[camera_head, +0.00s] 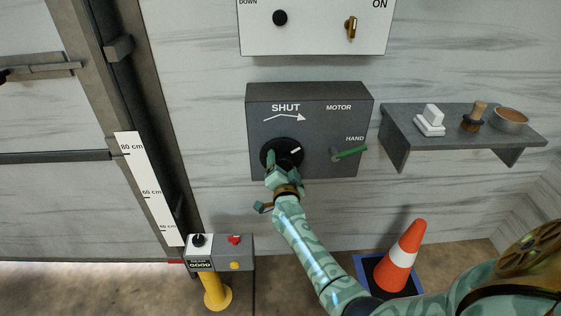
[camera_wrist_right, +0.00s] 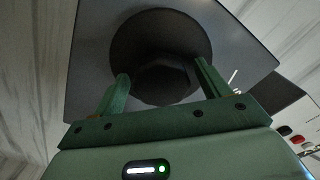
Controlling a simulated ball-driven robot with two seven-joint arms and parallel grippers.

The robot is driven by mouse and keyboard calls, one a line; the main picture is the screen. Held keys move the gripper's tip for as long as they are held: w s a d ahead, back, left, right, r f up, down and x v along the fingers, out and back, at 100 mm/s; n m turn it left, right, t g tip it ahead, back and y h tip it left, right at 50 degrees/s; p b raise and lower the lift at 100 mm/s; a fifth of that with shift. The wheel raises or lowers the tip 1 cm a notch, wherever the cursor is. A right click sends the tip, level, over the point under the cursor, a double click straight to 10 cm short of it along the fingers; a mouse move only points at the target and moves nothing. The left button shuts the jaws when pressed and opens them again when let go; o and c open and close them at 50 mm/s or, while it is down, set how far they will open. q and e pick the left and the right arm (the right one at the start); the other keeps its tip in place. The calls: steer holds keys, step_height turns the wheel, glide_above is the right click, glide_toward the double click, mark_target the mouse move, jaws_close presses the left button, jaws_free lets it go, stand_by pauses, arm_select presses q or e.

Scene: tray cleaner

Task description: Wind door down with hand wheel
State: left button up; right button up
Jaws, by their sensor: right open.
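The black hand wheel (camera_head: 289,146) sits on a dark grey box (camera_head: 311,97) marked SHUT with an arrow to the right. It also shows in the right wrist view (camera_wrist_right: 160,28), with a dark central hub (camera_wrist_right: 150,68). My right gripper (camera_head: 283,166) is at the wheel's lower part; in the wrist view its open fingers (camera_wrist_right: 161,77) stand on either side of the hub. I cannot tell whether they touch it. A green lever (camera_head: 350,153) points right, below the word HAND. The grey door (camera_head: 60,205) is at the left, beside a centimetre scale (camera_head: 147,187). My left gripper is out of view.
A white panel (camera_head: 315,35) with a black knob and brass switch is above. A shelf (camera_head: 455,118) at right carries a white block, a brush and a bowl. A traffic cone (camera_head: 402,255) stands below right. A yellow post (camera_head: 215,291) with a control box (camera_head: 220,250) stands lower left.

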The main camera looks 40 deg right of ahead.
steer(key=shift+r, duration=0.1)
steer(key=c, duration=1)
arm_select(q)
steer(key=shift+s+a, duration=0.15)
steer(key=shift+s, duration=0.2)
arm_select(e)
steer(key=shift+o, duration=0.2)
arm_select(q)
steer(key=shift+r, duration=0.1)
arm_select(e)
steer(key=shift+m, duration=0.3)
steer(key=shift+m, duration=1)
steer(key=m, duration=0.2)
steer(key=shift+m, duration=0.3)
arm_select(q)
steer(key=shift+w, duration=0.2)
arm_select(e)
steer(key=m, duration=0.5)
steer(key=shift+f, duration=0.2)
steer(key=shift+m, duration=0.4)
